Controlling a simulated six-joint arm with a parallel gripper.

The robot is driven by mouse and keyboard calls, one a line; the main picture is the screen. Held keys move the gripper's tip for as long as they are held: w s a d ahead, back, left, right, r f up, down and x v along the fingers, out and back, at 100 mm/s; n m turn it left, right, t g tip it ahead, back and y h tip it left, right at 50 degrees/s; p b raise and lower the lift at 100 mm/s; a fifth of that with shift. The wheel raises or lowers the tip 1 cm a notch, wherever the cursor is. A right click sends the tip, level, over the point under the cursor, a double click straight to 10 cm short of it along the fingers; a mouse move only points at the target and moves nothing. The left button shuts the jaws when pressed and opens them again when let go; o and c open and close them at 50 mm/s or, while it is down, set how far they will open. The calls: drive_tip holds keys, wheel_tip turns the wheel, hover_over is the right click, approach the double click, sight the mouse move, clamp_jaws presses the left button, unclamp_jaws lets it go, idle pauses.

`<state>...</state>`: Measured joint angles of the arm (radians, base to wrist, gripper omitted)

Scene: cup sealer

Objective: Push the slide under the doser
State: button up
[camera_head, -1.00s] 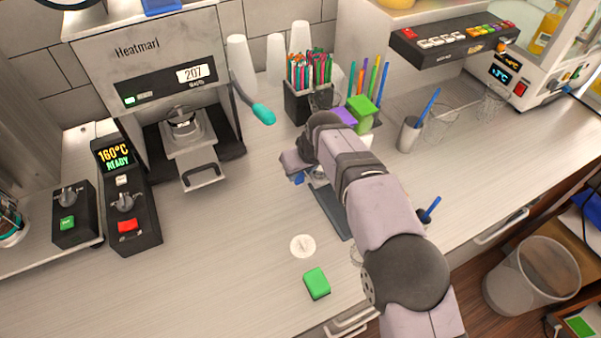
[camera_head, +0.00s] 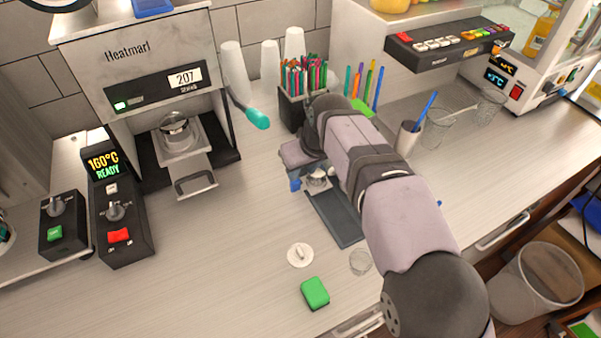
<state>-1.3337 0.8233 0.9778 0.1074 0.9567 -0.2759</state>
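A dark flat rail (camera_head: 345,222) lies on the counter below my gripper; I take it as the slide's track. A small silver round piece (camera_head: 318,181) shows at its far end, beside a blue bit (camera_head: 294,183); it may be part of the slide. My gripper (camera_head: 300,158) is low over that far end, mostly seen from behind. Its fingertips are hidden, so I cannot tell whether it touches the slide or how far it is open. A green part (camera_head: 363,106) shows behind my arm. It may belong to the doser, which is otherwise hidden.
The sealer (camera_head: 135,55), with a teal-tipped lever (camera_head: 257,119), stands at left. The left-middle counter is clear.

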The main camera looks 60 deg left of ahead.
drive_tip(key=w+d+r+m+t+b, duration=0.1)
drive_tip(key=w+d+r, duration=0.15)
drive_tip(key=w, duration=0.25)
drive_tip(key=w+d+r+m+b, duration=0.1)
drive_tip(key=w+d+r+m, duration=0.1)
drive_tip(key=w+d, duration=0.25)
drive_tip(key=w+f+n+t+y+b, duration=0.4)
drive_tip(key=w+n+b, duration=0.3)
drive_tip(key=n, duration=0.6)
drive_tip(key=s+f+n+g+y+b, duration=0.1)
drive_tip(key=s+f+n+b, duration=0.1)
drive_tip(key=s+n, duration=0.3)
drive_tip(key=s+a+f+n+g+y+b, duration=0.1)
drive_tip(key=s+n, duration=0.4)
drive_tip(key=n, duration=0.6)
drive_tip(key=s+a+f+n+g+y+b, duration=0.1)
drive_tip(key=s+f+n+g+y+b, duration=0.1)
drive_tip(key=s+n+b, duration=0.3)
drive_tip(key=shift+s+f+n+g+y+b, duration=0.15)
drive_tip(key=shift+f+n+y, duration=0.1)
drive_tip(key=shift+n, duration=0.65)
drive_tip(key=shift+s+f+n+g+y+b, duration=0.15)
drive_tip(key=shift+n+y, duration=0.1)
drive_tip(key=shift+n, duration=0.65)
drive_tip(key=shift+s+f+n, duration=0.25)
drive_tip(key=shift+s+n, duration=0.4)
drive_tip(key=shift+n, duration=0.05)
drive_tip(key=shift+a, duration=0.15)
